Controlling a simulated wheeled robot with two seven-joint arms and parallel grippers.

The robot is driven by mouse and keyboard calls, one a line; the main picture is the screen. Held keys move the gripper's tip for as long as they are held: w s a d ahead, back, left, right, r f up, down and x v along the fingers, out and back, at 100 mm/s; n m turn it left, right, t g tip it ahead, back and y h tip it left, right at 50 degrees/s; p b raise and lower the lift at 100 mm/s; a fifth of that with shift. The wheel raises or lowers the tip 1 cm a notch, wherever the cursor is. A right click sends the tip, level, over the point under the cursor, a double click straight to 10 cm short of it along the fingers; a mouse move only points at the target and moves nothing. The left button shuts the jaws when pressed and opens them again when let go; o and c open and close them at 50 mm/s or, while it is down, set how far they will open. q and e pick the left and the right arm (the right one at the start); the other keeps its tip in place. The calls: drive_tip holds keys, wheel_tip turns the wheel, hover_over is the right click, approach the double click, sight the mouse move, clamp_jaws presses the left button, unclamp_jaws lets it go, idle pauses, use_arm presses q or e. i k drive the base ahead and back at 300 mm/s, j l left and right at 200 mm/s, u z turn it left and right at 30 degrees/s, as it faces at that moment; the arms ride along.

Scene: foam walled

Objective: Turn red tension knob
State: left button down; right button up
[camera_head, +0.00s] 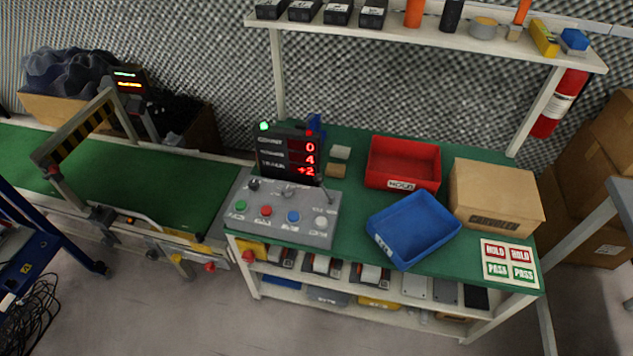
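No label marks a tension knob, and several small red knob-like parts show. One red knob (209,266) is low at the right end of the green conveyor (150,185), by a yellow part. Another red knob (248,256) is at the left front of the workbench, below the control box. A third red part (53,172) is on the conveyor's near side, at the foot of the striped gate. The grey control box (282,213) carries green, red, blue and white buttons and small dark knobs or switches. Neither of my grippers is in view.
The workbench (345,240) holds a red tray (403,143), a blue tray (436,213), a cardboard box (495,182) and a display reading 0, 4, +2 (287,155). A blue cart (35,235) stands at left, with cables below. The floor in front is clear.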

sight(210, 267)
drive_tip(key=u, duration=1.15)
